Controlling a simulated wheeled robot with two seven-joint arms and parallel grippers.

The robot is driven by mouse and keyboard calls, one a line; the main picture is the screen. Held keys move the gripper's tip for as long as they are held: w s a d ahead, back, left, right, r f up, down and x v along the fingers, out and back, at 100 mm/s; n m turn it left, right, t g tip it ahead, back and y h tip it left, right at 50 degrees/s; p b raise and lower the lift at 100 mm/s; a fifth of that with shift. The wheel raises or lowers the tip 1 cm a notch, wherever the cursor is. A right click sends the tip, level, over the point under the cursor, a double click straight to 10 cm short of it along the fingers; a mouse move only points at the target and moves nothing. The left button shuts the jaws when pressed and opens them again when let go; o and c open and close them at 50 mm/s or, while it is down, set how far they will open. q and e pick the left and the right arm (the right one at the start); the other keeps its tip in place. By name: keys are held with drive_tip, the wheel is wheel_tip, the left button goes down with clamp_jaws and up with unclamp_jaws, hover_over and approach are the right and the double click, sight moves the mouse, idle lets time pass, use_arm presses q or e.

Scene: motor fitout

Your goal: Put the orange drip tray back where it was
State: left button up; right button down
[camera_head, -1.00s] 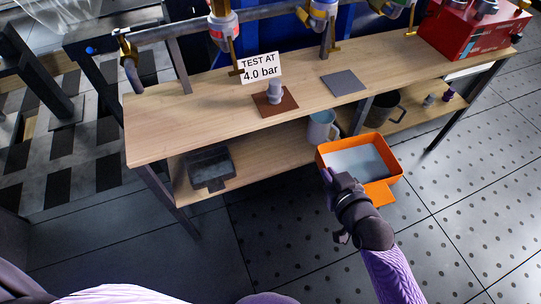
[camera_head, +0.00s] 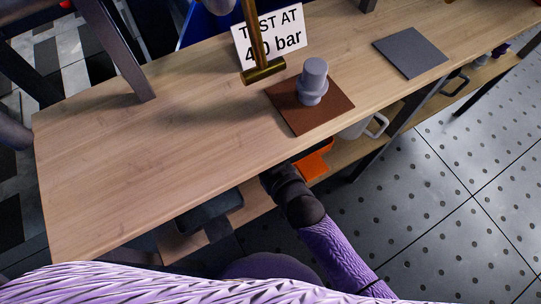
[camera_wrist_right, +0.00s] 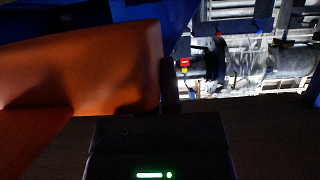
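The orange drip tray (camera_head: 314,162) shows only in part in the head view, under the front edge of the bench top, at the level of the lower shelf. The bench top hides the rest of it. In the right wrist view its orange wall (camera_wrist_right: 90,65) fills the left side. My right gripper (camera_wrist_right: 162,90) has a dark finger against the end of this wall and appears shut on it. In the head view the right wrist is at the bench's front edge, and its fingertips are hidden. My left gripper is out of view.
The lower shelf (camera_head: 345,160) also holds a dark box-like pan (camera_head: 210,212) left of the tray and a pale mug (camera_head: 372,126) to its right. On the bench top (camera_head: 150,160) stand a grey fitting (camera_head: 313,80) on a brown mat (camera_head: 335,112), a sign (camera_head: 285,30) and a grey mat (camera_head: 410,52).

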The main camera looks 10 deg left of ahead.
wheel_tip(320, 180, down, 8)
drive_tip(key=b, duration=0.4)
drive_tip(key=shift+r+b, duration=0.15)
drive_tip(key=shift+b, duration=0.15)
drive_tip(key=shift+r, duration=0.35)
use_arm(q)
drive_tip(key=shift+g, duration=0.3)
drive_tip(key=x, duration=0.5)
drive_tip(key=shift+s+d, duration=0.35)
use_arm(e)
drive_tip(key=shift+f, duration=0.1)
drive_tip(key=c, duration=1.2)
unclamp_jaws()
drive_tip(key=shift+d, duration=0.1)
drive_tip(key=o, duration=0.4)
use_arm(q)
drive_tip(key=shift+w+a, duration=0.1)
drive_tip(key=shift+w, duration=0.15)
